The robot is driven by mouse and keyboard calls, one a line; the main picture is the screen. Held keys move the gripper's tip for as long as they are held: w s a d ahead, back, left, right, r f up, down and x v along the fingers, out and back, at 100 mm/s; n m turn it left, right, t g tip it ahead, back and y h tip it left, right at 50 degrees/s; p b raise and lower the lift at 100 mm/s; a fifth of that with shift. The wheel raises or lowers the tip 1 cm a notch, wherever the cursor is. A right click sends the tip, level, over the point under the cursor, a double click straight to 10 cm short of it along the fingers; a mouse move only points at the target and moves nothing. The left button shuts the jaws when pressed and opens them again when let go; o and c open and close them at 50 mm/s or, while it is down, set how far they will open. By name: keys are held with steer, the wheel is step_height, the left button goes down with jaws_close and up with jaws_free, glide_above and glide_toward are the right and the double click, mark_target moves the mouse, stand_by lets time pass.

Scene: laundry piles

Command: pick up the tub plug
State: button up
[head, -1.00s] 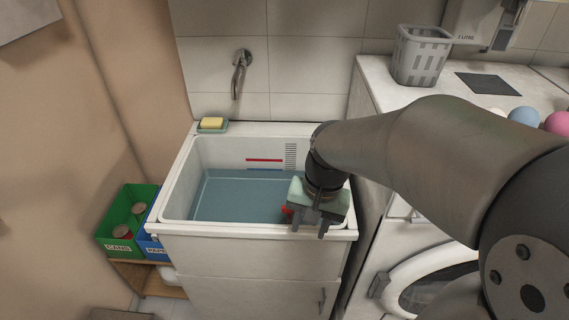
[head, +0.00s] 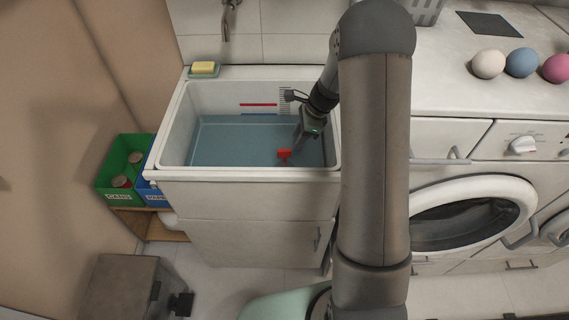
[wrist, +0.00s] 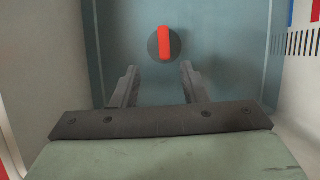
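The tub plug (head: 284,154) has a red upright handle and sits in the water-filled tub (head: 160,152). In the wrist view the plug (wrist: 164,44) shows its red handle on a dark round base, ahead of the fingertips and roughly centred between them. My gripper (head: 300,146) is inside the tub at its right side, close to the plug's right. In the wrist view my gripper (wrist: 160,72) has its two fingers apart with nothing between them. The plug stands clear of both fingers.
Yellow soap (head: 204,67) lies on a green dish at the tub's back left corner. A tap (head: 230,18) hangs on the wall behind. Green and blue bins (head: 122,172) stand left of the tub. A washing machine (head: 470,215) stands to the right, with coloured balls (head: 522,63) above it.

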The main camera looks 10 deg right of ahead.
mark_target(286, 150)
steer(key=x, duration=0.4)
steer(key=shift+f, duration=0.1)
steer(key=shift+w+a+p+x, duration=0.15)
steer(key=shift+p+x, duration=0.1)
steer(key=shift+x, duration=0.65)
steer(key=shift+w+a+p+x, duration=0.15)
steer(key=shift+p+x, duration=0.15)
steer(key=shift+x, duration=0.55)
steer(key=shift+w+p+x, duration=0.15)
steer(key=shift+p+x, duration=0.1)
steer(key=shift+x, duration=0.65)
steer(key=shift+r, duration=0.2)
jaws_close()
